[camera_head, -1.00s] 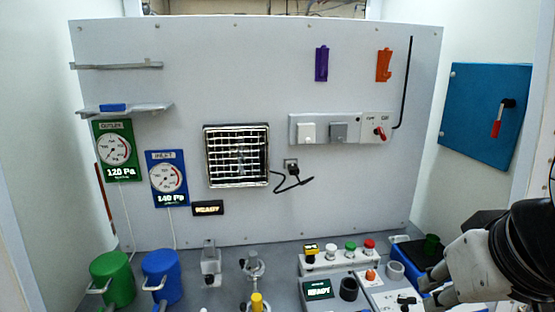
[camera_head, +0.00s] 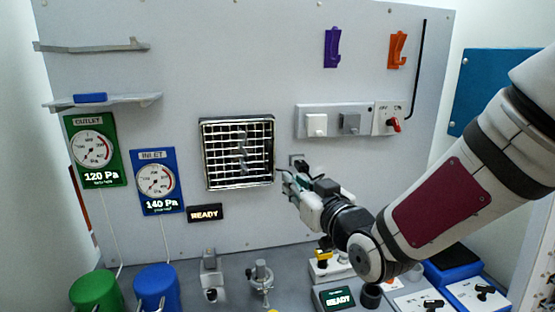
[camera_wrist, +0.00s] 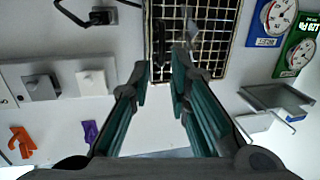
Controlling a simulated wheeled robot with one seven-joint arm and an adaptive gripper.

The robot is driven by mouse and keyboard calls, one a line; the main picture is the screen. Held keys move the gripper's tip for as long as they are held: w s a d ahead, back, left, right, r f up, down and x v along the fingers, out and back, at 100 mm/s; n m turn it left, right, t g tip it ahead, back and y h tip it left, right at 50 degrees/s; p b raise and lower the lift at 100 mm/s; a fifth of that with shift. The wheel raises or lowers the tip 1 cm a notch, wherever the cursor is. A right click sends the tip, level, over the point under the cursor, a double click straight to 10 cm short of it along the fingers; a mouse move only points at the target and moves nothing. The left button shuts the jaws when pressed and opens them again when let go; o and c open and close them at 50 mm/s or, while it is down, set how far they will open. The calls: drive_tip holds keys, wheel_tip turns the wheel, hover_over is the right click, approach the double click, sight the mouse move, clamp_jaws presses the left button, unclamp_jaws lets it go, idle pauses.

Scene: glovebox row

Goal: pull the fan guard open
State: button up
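The fan guard (camera_head: 237,118) is a black-framed square with a pale wire grid on the back panel, and it looks shut. Grey fan parts show behind its wires. In the wrist view the guard (camera_wrist: 222,60) is at the top middle, with a dark bar (camera_wrist: 161,45) near its left edge that looks like a handle. My gripper (camera_head: 284,178) is just right of the guard's lower right edge in the head view. In the wrist view my gripper (camera_wrist: 162,66) is open, its green-padded fingers apart and nothing visibly held. The dark bar shows beyond the gap; contact cannot be told.
A black plug (camera_wrist: 102,16) and cord sit beside the guard. A switch panel (camera_head: 345,105) is to the right, and gauges (camera_head: 156,181) are to the left. A READY sign (camera_head: 205,213) is below the guard. Control boxes and fittings crowd the bench below.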

sight(271, 160)
drive_tip(key=x, duration=0.4)
drive_tip(key=r+x, duration=0.1)
drive_tip(key=x, duration=0.9)
drive_tip(key=shift+a+r+b, duration=0.15)
drive_tip(key=shift+a+b, duration=0.05)
drive_tip(key=shift+b, duration=0.15)
drive_tip(key=shift+c, duration=0.6)
clamp_jaws()
